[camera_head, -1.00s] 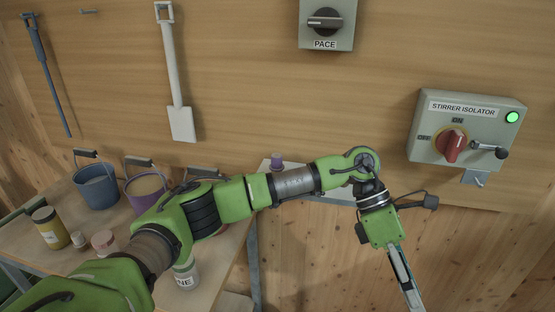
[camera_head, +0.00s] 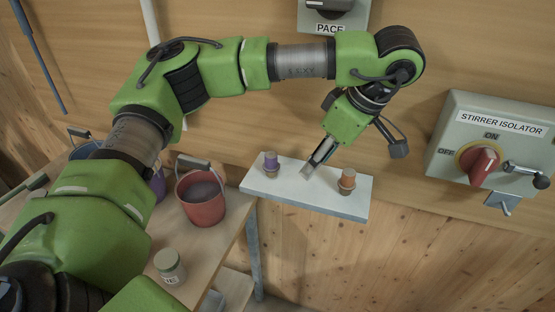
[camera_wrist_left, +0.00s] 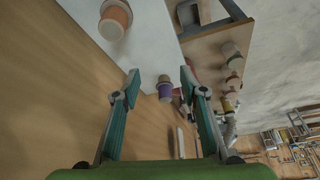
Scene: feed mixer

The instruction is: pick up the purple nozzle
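The purple nozzle (camera_head: 270,159) stands upright in a tan holder near the left end of a white shelf (camera_head: 318,197). My left gripper (camera_head: 311,169) is above the middle of the shelf, to the right of the purple nozzle. In the left wrist view the purple nozzle (camera_wrist_left: 165,91) appears beyond and between the tips of the two spread fingers (camera_wrist_left: 160,88), with nothing held. The gripper does not touch the nozzle. My right gripper is not in view.
An orange nozzle (camera_head: 347,178) stands in a holder towards the shelf's right end. A red bucket (camera_head: 202,198) and a labelled jar (camera_head: 169,267) are on the table at left. The stirrer isolator box (camera_head: 495,146) is on the wall at right.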

